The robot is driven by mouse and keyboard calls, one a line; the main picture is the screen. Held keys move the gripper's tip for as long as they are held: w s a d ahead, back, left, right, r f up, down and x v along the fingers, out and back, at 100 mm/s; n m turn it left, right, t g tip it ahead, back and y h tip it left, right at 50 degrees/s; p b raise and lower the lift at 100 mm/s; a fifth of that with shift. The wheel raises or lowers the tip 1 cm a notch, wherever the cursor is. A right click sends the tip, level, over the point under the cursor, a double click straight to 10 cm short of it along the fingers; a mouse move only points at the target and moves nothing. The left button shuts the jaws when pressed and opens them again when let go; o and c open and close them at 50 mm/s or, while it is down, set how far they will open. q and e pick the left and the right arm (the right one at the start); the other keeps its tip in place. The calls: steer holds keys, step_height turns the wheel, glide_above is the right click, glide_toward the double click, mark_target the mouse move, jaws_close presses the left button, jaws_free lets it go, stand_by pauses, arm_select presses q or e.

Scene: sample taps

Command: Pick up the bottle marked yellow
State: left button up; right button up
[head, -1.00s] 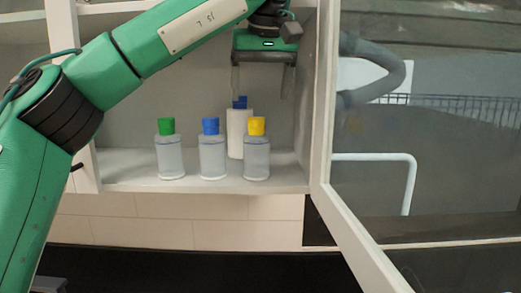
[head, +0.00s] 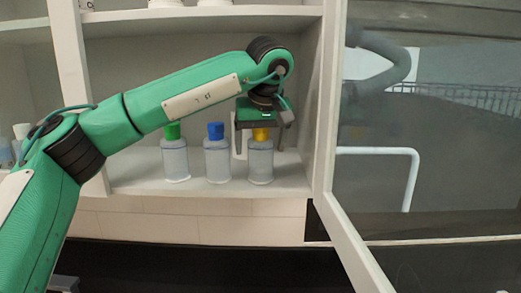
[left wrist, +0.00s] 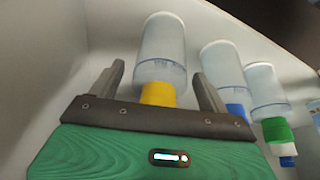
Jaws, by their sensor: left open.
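The bottle with the yellow cap (head: 260,165) stands upright on the cabinet shelf, rightmost of the front row. Its clear body also shows in the left wrist view (left wrist: 163,48), with some print too small to read. My left gripper (head: 260,148) is open, straight above this bottle and pointing down. One finger is on each side of the yellow cap. In the left wrist view my left gripper (left wrist: 158,75) has the cap between its fingers, with a gap on both sides. My right gripper is not in view.
A blue-capped bottle (head: 217,160) stands close to the left, and a green-capped bottle (head: 175,160) beyond it. The cabinet side wall (head: 315,110) and open glass door (head: 345,235) are on the right.

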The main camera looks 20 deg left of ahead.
arm_select(q)
steer(key=shift+w+a+f, duration=0.1)
steer(key=shift+f, duration=0.2)
steer(key=shift+c, duration=0.5)
steer(key=c, duration=1)
